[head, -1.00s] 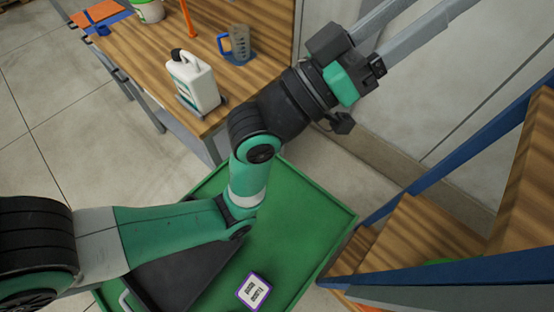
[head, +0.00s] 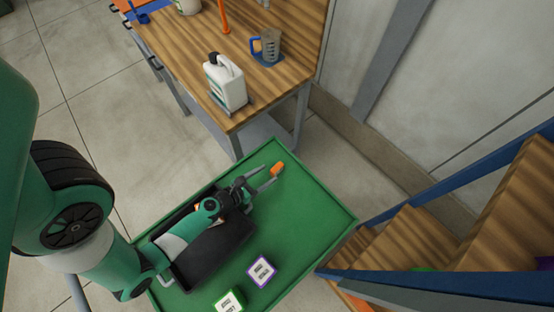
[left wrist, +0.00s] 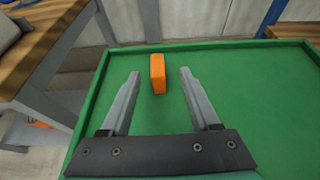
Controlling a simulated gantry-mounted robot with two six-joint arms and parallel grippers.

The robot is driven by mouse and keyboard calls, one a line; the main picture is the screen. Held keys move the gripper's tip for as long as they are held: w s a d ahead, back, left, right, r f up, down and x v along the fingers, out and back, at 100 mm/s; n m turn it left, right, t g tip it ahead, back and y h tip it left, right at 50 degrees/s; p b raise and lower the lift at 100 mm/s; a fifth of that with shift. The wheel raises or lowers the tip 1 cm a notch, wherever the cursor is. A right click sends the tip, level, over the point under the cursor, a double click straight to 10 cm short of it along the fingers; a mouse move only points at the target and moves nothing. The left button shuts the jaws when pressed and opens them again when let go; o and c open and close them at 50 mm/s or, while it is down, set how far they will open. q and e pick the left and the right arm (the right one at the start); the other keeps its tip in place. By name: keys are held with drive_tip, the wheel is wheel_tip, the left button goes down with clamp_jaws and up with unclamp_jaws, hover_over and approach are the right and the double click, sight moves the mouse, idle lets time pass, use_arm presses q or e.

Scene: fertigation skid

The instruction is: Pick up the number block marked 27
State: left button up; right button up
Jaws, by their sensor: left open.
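A small orange block (head: 277,169) stands on the green cart top (head: 315,215) near its far edge. No marking on it can be read from here. My left gripper (head: 264,177) is open and empty, low over the cart, with the orange block just at its fingertips. In the left wrist view the orange block (left wrist: 157,73) shows between the lines of the two open fingers (left wrist: 160,72), nearer the left one, with gaps on both sides. A purple-edged white block (head: 261,270) and a green-edged white block (head: 229,302) lie nearer; their small print is unreadable. My right gripper is out of view.
A black open bin (head: 215,255) sits on the cart under my left forearm. A raised rim (left wrist: 235,43) borders the cart top. A wooden bench (head: 285,85) with a white jug (head: 225,85) and a measuring cup (head: 268,46) stands behind. Wooden steps (head: 410,235) are at right.

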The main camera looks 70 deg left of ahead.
sight(277, 168)
use_arm(q)
drive_tip(key=shift+w+a+f, duration=0.15)
drive_tip(key=shift+f, duration=0.1)
drive_tip(key=b+x, duration=0.1)
drive_tip(key=x, duration=0.5)
drive_tip(key=b+x, duration=0.2)
drive_tip(key=x, duration=0.3)
drive_tip(key=shift+a+f, duration=0.15)
drive_tip(key=shift+f, duration=0.05)
clamp_jaws()
